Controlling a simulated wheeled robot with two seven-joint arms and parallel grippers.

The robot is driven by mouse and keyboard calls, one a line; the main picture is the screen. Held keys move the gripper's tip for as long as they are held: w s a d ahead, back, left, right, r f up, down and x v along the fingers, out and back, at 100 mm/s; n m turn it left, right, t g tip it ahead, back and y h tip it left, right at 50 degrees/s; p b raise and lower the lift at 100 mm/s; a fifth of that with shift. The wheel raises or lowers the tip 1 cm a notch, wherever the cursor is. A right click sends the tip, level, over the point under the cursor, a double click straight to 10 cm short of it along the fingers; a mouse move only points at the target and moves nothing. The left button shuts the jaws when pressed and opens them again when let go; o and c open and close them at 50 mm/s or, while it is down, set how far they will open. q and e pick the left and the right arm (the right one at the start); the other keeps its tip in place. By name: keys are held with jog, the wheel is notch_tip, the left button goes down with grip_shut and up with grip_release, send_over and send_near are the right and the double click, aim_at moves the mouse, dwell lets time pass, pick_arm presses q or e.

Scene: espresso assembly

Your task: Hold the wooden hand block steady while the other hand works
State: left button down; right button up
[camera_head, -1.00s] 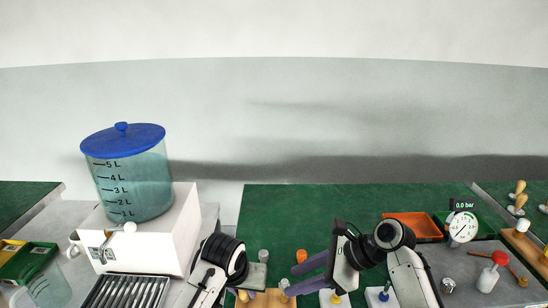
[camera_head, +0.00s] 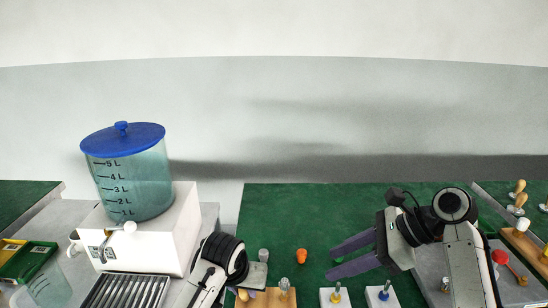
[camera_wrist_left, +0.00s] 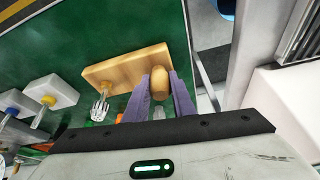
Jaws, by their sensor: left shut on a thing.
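The wooden hand block (camera_head: 268,299) lies at the bottom edge of the head view, partly cut off. In the left wrist view the block's plate (camera_wrist_left: 124,66) and its rounded wooden handle (camera_wrist_left: 160,84) show. My left gripper (camera_wrist_left: 161,92) is shut on the handle, one purple finger on each side. A metal pronged part (camera_wrist_left: 101,106) stands on the plate, away from my fingers. My right gripper (camera_head: 333,262) is open, with a clear gap between its purple fingers. It is above the green mat, right of the block and apart from it, and looks empty.
White blocks with a yellow knob (camera_head: 335,297) and a blue knob (camera_head: 383,296) stand right of the wooden block. An orange cap (camera_head: 301,256) and a grey cylinder (camera_head: 263,255) stand behind it. A water tank (camera_head: 130,180) on a white machine (camera_head: 150,240) is at left.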

dwell(0.3)
pick_arm(q)
jog(key=c, duration=1.4)
grip_release()
jog(key=shift+r, duration=0.1)
